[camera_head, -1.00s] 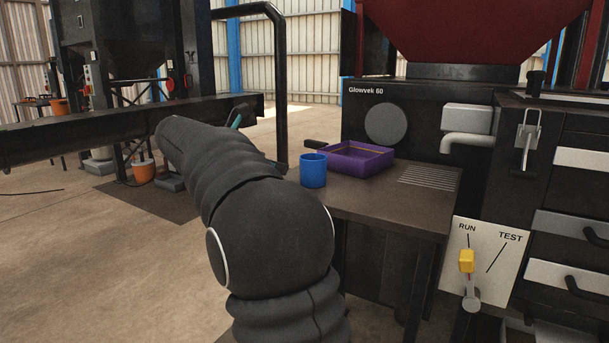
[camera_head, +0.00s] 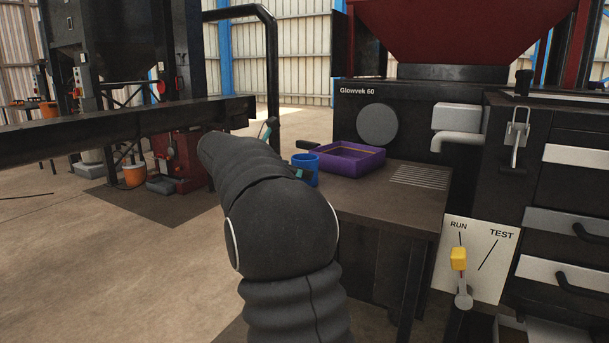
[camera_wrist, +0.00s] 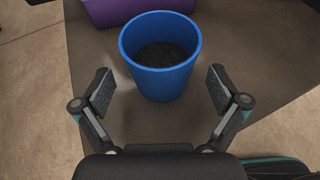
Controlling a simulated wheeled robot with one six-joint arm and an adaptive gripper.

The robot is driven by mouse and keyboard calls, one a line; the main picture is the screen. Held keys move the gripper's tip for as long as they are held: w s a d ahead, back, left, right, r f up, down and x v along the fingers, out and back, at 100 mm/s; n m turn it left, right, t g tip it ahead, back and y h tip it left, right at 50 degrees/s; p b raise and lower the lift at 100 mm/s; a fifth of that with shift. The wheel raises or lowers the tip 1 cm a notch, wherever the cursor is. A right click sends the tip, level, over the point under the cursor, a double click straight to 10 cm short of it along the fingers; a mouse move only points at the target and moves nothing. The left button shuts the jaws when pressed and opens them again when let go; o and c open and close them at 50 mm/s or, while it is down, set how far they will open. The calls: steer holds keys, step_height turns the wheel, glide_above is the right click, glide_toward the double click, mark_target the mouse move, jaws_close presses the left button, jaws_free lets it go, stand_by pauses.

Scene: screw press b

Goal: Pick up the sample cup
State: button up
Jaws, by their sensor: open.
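The sample cup is a blue, round, open-topped cup (camera_head: 306,171) standing upright near the left edge of the small brown table (camera_head: 385,205). In the wrist view the cup (camera_wrist: 161,78) shows dark contents inside. My gripper (camera_wrist: 160,90) is open, with one finger pad on each side of the cup's near part. A gap shows between each pad and the cup wall, and nothing is held.
A purple tray (camera_head: 346,159) stands on the table just right of and behind the cup. The Glowvek 60 machine (camera_head: 408,105) rises behind the table. A grey outlet pipe (camera_head: 457,140) and a slotted grate (camera_head: 420,177) are to the right. The tabletop's front is clear.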

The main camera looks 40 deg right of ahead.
mark_target(308, 155)
steer(key=x, duration=0.3)
steer(key=shift+s+d+f, duration=0.1)
steer(key=shift+d, duration=0.05)
steer(key=c, duration=1.3)
steer(key=shift+o, duration=0.2)
steer(key=shift+r, duration=0.7)
steer(key=r, duration=0.3)
steer(key=shift+s+r+p, duration=0.15)
steer(key=shift+s+p, duration=0.2)
steer(key=shift+s, duration=0.05)
steer(key=s+d+r, duration=0.2)
steer(key=s+r, duration=0.4)
steer(key=s, duration=0.4)
steer(key=shift+s+r, duration=0.2)
steer(key=shift+s, duration=0.15)
steer(key=shift+d, duration=0.1)
steer(key=o, duration=0.6)
steer(key=c, duration=0.6)
